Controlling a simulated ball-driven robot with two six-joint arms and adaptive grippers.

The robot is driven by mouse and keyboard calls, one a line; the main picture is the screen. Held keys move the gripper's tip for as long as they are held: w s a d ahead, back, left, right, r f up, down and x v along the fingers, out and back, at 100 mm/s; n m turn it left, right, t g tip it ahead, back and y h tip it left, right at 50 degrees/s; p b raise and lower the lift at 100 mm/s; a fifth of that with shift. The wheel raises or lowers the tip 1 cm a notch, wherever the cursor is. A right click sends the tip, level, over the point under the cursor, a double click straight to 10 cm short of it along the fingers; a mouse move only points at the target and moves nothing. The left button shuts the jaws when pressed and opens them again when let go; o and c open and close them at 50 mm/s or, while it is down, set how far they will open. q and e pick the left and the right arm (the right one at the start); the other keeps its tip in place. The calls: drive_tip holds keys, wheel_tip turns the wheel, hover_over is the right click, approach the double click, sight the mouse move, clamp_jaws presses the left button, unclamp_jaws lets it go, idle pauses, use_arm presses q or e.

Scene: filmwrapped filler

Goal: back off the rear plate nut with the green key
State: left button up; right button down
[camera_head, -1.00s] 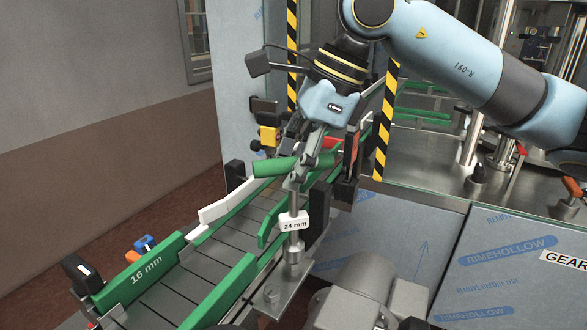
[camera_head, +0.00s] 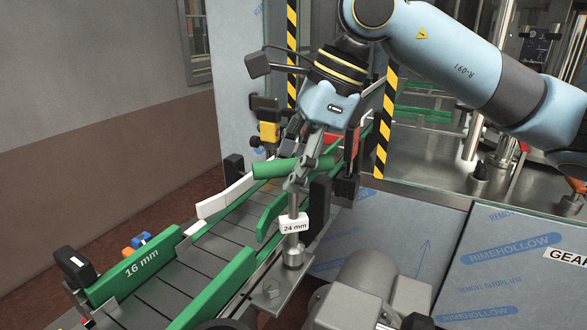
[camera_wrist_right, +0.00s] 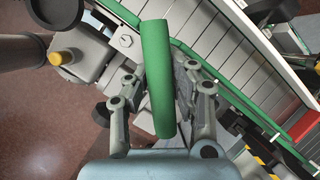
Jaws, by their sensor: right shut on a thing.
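The green key is a T-shaped tool with a green bar handle (camera_head: 277,169), a grey shaft and a white "24 mm" tag (camera_head: 294,226). My right gripper (camera_head: 299,178) is shut on the handle, which also shows between its fingers in the right wrist view (camera_wrist_right: 157,80). The shaft stands about upright, its socket end (camera_head: 293,255) down at the rear part of a grey metal plate (camera_head: 262,300). The rear plate nut is hidden there; I cannot tell how far the socket sits over it. A front nut (camera_head: 271,290) shows bare on the plate. My left gripper is out of view.
A conveyor (camera_head: 190,275) with green guide rails, one marked "16 mm" (camera_head: 142,263), runs along the plate's left. A grey motor (camera_head: 362,290) stands close on the right. Film-wrapped panels (camera_head: 510,250) and a striped post (camera_head: 385,125) stand beyond.

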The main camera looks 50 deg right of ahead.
drive_tip(key=shift+f, duration=0.25)
drive_tip(key=shift+n+g+y+b, duration=0.3)
drive_tip(key=shift+n+g+b, duration=0.1)
drive_tip(key=shift+n+b, duration=1.3)
